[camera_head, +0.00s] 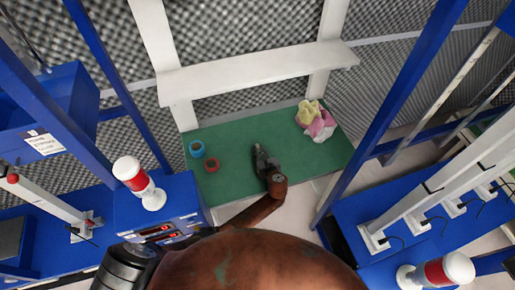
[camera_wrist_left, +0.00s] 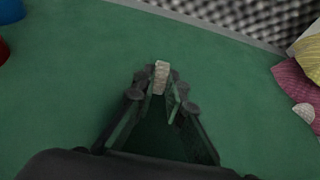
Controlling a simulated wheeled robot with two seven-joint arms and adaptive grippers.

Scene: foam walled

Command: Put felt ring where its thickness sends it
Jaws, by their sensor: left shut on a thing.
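My left gripper (camera_head: 260,153) is over the green mat (camera_head: 235,140) in the head view. In the left wrist view its fingertips (camera_wrist_left: 160,84) are closed on a small pale, speckled piece, likely the felt ring (camera_wrist_left: 161,74), seen edge-on. Its round shape and thickness are hard to judge from this angle. A blue round container (camera_head: 197,149) and a red round container (camera_head: 212,165) stand on the mat to the left of the gripper. Parts of both show at the left edge of the left wrist view. My right gripper is not in view.
Crumpled yellow and pink cloths (camera_head: 318,122) lie at the mat's back right. A white shelf board (camera_head: 255,75) on posts spans the back. Blue frames stand on both sides. A red-and-white lamp (camera_head: 137,180) stands left. The mat between gripper and containers is clear.

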